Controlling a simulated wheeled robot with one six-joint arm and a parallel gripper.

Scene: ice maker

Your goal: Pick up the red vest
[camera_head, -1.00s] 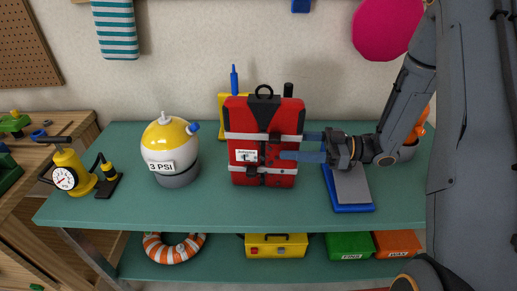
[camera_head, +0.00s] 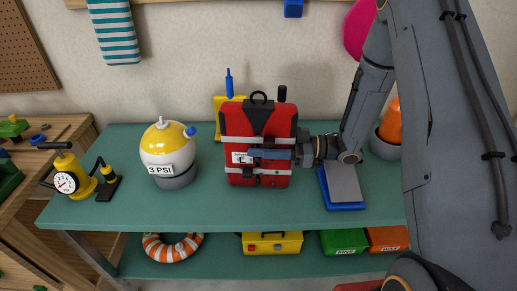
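The red vest (camera_head: 259,165), with grey straps, a black collar and a white label, stands upright on the green upper shelf (camera_head: 200,205). My gripper (camera_head: 268,150) reaches in from the right at mid-height of the vest. One blue finger lies across the vest's front, over part of the label. The other finger is hidden behind the vest. The fingers look spread with the vest between them. I cannot tell whether they touch it.
A yellow-white ball marked 3 PSI (camera_head: 169,155) and a yellow pump (camera_head: 70,175) stand to the left. A yellow radio-like object (camera_head: 227,105) is behind the vest. A blue-grey pad (camera_head: 342,185) lies under my arm. An orange object (camera_head: 390,122) stands at right.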

